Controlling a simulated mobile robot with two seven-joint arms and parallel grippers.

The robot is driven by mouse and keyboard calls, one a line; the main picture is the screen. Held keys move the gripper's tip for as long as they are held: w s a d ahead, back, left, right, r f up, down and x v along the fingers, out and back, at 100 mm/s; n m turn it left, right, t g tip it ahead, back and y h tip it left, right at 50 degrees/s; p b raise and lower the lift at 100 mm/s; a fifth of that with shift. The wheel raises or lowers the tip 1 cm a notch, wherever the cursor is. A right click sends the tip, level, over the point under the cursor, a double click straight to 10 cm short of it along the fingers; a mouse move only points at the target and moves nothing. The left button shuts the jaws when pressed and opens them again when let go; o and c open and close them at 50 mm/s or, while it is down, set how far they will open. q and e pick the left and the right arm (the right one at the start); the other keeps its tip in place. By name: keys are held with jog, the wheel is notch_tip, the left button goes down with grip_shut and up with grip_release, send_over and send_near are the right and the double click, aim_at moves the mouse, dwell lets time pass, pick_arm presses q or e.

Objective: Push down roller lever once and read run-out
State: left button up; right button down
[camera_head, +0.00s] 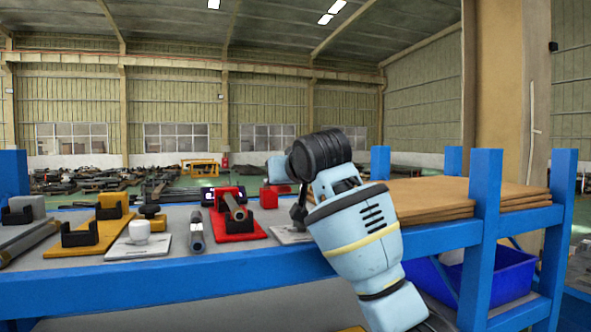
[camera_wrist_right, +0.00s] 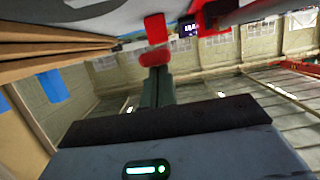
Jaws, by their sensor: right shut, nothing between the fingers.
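My right gripper (camera_wrist_right: 156,72) is shut and empty in the right wrist view, its dark fingers pointing toward a red round piece (camera_wrist_right: 154,57). Whether the tips touch that piece I cannot tell. A red stand (camera_head: 238,222) on the bench holds a grey roller (camera_head: 234,207) lying in its cradle. A small dark display (camera_head: 208,196) stands behind it; it also shows in the right wrist view (camera_wrist_right: 189,28), its digits too small to read. A red block (camera_head: 268,198) sits right of the stand. In the head view my right wrist hides the fingertips. My left gripper is not in view.
The blue-framed bench (camera_head: 180,280) carries a yellow stand (camera_head: 100,234), a white knob on a plate (camera_head: 139,230) and a grey tool (camera_head: 196,231). Brown boards (camera_head: 425,198) lie to the right. Blue posts (camera_head: 486,230) rise beside my right arm.

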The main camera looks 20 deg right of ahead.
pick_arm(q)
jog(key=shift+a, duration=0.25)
pick_arm(e)
jog(key=v, duration=1.1)
jog(key=shift+r, duration=0.25)
jog(key=shift+a, duration=0.1)
jog(key=shift+w, duration=0.1)
